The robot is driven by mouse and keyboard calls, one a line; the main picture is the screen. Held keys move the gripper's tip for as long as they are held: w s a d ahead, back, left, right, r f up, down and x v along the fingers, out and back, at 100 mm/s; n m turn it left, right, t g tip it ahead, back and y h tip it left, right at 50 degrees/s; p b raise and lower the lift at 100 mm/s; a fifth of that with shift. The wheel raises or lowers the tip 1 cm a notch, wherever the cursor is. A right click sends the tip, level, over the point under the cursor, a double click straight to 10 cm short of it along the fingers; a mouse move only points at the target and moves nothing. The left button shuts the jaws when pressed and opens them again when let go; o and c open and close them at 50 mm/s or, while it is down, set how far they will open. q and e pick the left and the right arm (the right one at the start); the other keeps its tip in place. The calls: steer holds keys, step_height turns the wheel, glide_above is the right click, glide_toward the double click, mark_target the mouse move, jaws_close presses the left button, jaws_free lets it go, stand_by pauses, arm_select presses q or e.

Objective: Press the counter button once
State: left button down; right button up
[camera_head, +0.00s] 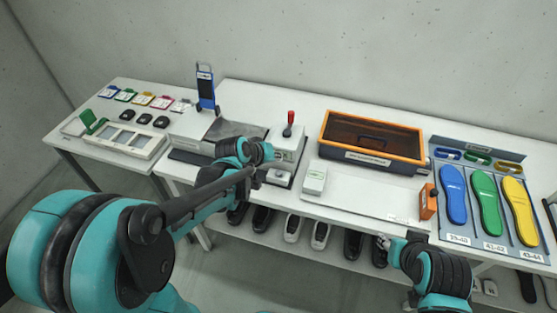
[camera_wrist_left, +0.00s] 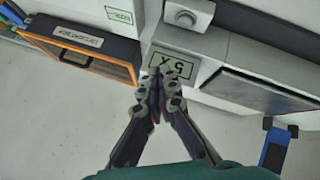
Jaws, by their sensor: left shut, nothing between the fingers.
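A white handheld-size device with a small green display (camera_head: 315,177) stands on the front of the bench; its display (camera_wrist_left: 119,16) shows at the top of the left wrist view. Left of it, a pale block carries a round whitish button (camera_wrist_left: 186,18), which shows small in the head view (camera_head: 280,174). I cannot tell which of these is the counter button. My left gripper (camera_head: 267,153) is shut and empty; in the left wrist view its fingertips (camera_wrist_left: 160,76) overlap a green label reading 5 X (camera_wrist_left: 172,66), apart from both. My right gripper (camera_head: 384,241) is at the bench's front edge.
A machine with a red-knobbed lever (camera_head: 289,124) stands behind my left gripper. An orange-rimmed bin (camera_head: 420,146) is at the back right, with coloured insoles (camera_head: 486,202) beyond. Several shoes are below the bench.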

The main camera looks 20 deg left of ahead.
arm_select(q)
steer(key=w, duration=0.1)
steer(key=w+p, duration=0.1)
steer(key=w, duration=0.1)
steer(key=shift+w+a+f+n+h, duration=0.15)
steer(key=shift+w+a+n+h, duration=0.15)
steer(key=shift+n, duration=0.1)
arm_select(e)
step_height(320, 180, up, 2)
steer(key=shift+r, duration=0.25)
arm_select(q)
steer(key=b, duration=0.6)
glide_above(278, 173)
steer(key=f, duration=0.7)
steer(key=shift+s+a+f, duration=0.1)
steer(key=shift+s+f, duration=0.15)
steer(key=shift+f+b, duration=0.35)
steer(key=shift+f, duration=0.3)
arm_select(e)
step_height(278, 173, down, 7)
arm_select(q)
steer(key=shift+f, duration=0.1)
arm_select(e)
steer(key=shift+f, duration=0.2)
arm_select(q)
steer(key=shift+f+b, duration=0.25)
steer(key=shift+b, duration=0.15)
arm_select(e)
steer(key=shift+f, duration=0.3)
